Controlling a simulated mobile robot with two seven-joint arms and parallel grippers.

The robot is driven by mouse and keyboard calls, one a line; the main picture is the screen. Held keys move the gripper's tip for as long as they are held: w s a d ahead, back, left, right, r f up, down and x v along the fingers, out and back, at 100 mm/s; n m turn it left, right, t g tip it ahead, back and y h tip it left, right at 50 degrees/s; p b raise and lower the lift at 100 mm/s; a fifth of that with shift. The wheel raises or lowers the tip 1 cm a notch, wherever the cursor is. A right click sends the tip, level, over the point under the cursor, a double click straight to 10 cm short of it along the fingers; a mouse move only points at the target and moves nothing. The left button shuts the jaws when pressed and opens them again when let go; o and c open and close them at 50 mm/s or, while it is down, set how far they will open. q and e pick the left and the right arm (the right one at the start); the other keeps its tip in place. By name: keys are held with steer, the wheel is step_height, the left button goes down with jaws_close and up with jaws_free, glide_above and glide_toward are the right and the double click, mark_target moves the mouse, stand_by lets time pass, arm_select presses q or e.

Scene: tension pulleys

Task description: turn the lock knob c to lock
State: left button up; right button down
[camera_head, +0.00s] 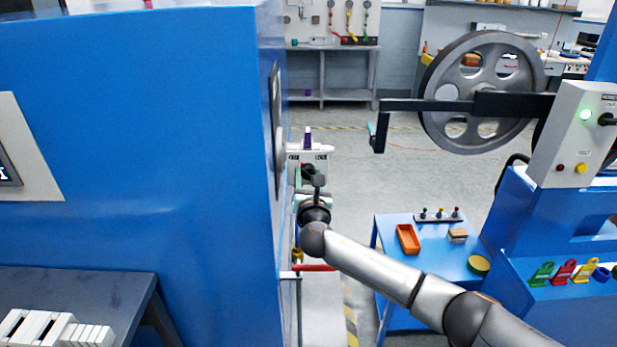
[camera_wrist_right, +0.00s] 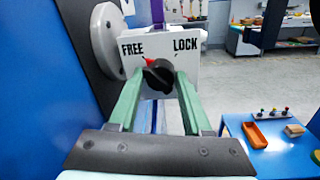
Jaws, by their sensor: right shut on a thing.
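The lock knob (camera_wrist_right: 158,78) is a black knob on a white plate (camera_wrist_right: 187,75) marked FREE at left and LOCK at right. Its red pointer (camera_wrist_right: 147,61) points up and left, toward FREE. My right gripper (camera_wrist_right: 158,92) has its two green fingers on either side of the knob and is shut on it. In the head view my right gripper (camera_head: 310,196) is beside the blue machine's right side, and the white plate (camera_head: 307,150) shows just beyond it. The knob is small and partly hidden there. My left gripper is out of both views.
The blue machine wall (camera_head: 140,120) fills the left. A grey disc (camera_wrist_right: 107,40) sits left of the plate. At right stand a blue table (camera_head: 432,235) with an orange tray (camera_head: 408,239), and a large grey wheel (camera_head: 437,120). Open floor lies between.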

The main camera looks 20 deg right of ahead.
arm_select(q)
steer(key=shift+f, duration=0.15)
arm_select(e)
steer(key=shift+d+f, duration=0.1)
steer(key=m+b, duration=0.2)
steer(key=m, duration=0.1)
steer(key=shift+f+b, duration=0.15)
steer(key=shift+b, duration=0.25)
steer(key=m+h+b, duration=0.1)
steer(key=m+b, duration=0.5)
steer(key=m, duration=0.2)
steer(key=shift+f+m, duration=0.1)
steer(key=shift+m, duration=0.3)
steer(key=m+b, duration=0.4)
steer(key=m, duration=0.2)
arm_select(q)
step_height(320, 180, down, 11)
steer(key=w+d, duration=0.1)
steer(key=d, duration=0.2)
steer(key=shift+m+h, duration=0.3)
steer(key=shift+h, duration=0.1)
arm_select(e)
steer(key=shift+m+h, duration=0.3)
steer(key=shift+m, duration=0.2)
